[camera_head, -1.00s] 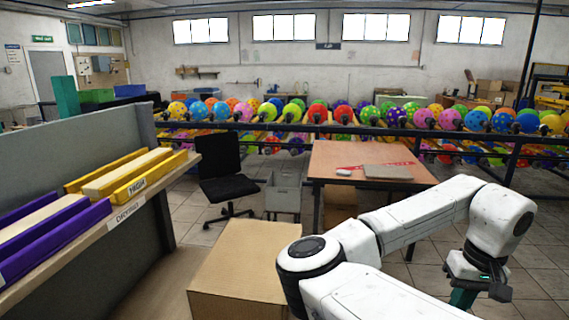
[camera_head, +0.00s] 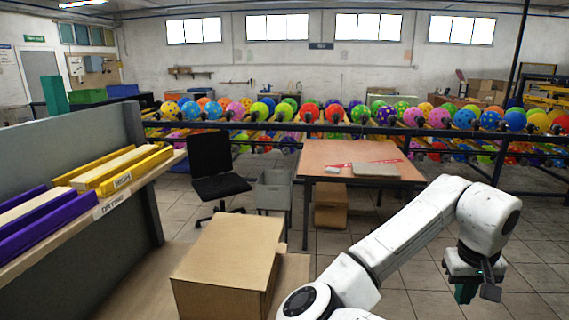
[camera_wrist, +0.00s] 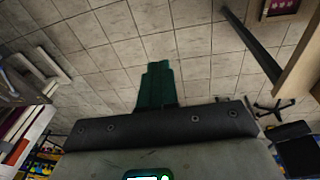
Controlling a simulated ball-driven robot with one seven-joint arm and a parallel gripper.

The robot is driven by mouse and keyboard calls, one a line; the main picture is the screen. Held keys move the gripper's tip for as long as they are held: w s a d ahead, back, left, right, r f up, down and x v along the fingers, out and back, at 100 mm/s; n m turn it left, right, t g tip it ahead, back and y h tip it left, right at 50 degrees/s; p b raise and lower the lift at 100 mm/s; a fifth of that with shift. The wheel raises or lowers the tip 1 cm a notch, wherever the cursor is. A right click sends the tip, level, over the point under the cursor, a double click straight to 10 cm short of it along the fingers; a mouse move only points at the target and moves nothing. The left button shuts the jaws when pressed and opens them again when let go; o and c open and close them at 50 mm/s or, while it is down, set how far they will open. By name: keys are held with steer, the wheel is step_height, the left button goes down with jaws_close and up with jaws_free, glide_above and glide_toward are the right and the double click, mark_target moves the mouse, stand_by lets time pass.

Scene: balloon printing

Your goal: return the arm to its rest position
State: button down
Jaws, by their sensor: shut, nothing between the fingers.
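My white arm (camera_head: 405,235) reaches out at the lower right of the head view, bent downward at its far end. My gripper (camera_head: 466,293) hangs below the wrist there, with green fingers pointing down. In the wrist view the green fingers (camera_wrist: 158,82) are together, with nothing between them, over bare floor tiles. The gripper touches nothing that I can see.
A cardboard box (camera_head: 228,258) stands left of my arm. A wooden table (camera_head: 325,157) with a flat grey item (camera_head: 376,169) is beyond it, beside a black chair (camera_head: 220,186). Floor at right is clear.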

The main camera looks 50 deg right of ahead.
steer(key=w+f+n+h, duration=0.2)
steer(key=w+n+h, duration=0.25)
steer(key=w, duration=0.25)
steer(key=w+a+f+n+t, duration=0.2)
steer(key=w+a+f, duration=0.3)
steer(key=a+f, duration=0.15)
steer(key=s+a+f+n+y, duration=0.2)
steer(key=a+f, duration=0.5)
steer(key=a, duration=0.5)
steer(key=s+a+f+n+y, duration=0.2)
steer(key=s+a+f+y, duration=0.2)
steer(key=a, duration=0.9)
step_height(320, 180, down, 4)
steer(key=shift+s+r+g, duration=0.15)
steer(key=shift+s+g, duration=0.15)
steer(key=shift+s, duration=0.2)
